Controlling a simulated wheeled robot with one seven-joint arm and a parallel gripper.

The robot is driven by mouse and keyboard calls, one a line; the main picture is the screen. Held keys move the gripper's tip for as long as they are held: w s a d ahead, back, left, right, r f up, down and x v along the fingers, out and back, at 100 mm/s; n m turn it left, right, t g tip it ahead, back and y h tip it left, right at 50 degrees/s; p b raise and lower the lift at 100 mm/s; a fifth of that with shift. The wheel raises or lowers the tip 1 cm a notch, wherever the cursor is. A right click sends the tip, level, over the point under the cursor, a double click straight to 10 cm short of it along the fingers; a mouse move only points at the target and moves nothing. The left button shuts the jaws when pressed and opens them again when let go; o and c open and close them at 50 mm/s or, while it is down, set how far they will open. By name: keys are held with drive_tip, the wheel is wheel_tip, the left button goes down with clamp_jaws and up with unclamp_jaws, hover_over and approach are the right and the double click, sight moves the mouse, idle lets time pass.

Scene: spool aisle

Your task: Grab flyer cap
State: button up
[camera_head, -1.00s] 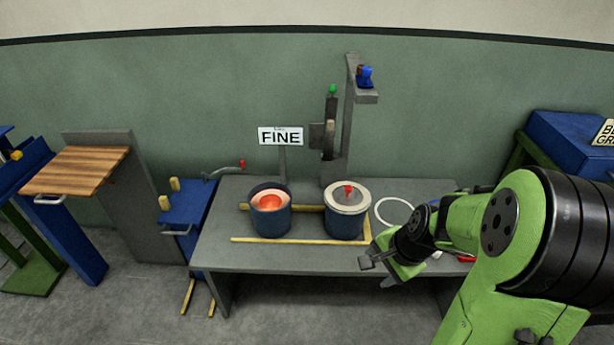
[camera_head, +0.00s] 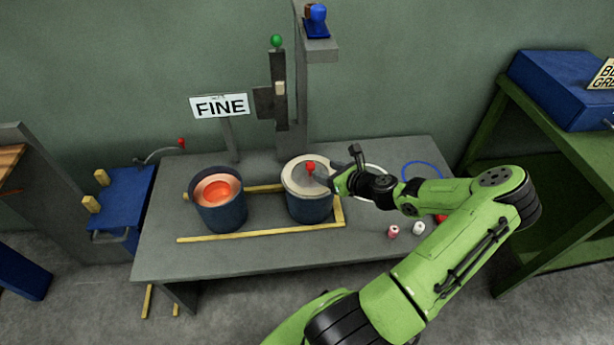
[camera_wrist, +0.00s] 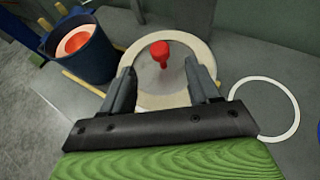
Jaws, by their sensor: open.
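The flyer cap looks to be the pale round disc (camera_head: 296,180) with a red knob (camera_head: 310,167) on top of the right-hand dark blue can (camera_head: 309,207). In the wrist view the disc (camera_wrist: 146,98) and its red knob (camera_wrist: 160,52) lie straight ahead. My gripper (camera_head: 340,169) is at the right side of the knob. In the wrist view its two fingers (camera_wrist: 162,80) are apart, with the knob showing between and beyond their tips. Nothing is held. I cannot tell whether a finger touches the knob.
A second blue can (camera_head: 221,210) with an orange-red inside stands to the left. Yellow strips (camera_head: 260,234) lie around the cans on the grey table (camera_head: 240,258). A post with a green ball (camera_head: 277,41) stands behind. Small red and white spools (camera_head: 393,231) and a white ring (camera_wrist: 264,108) lie right.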

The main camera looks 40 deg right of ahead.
sight(311, 164)
drive_tip(key=b+x, duration=0.3)
drive_tip(key=x, duration=0.7)
drive_tip(key=shift+w+r, duration=0.1)
drive_tip(key=shift+w, duration=0.15)
drive_tip(key=shift+r, duration=0.1)
drive_tip(key=shift+c, duration=0.4)
clamp_jaws()
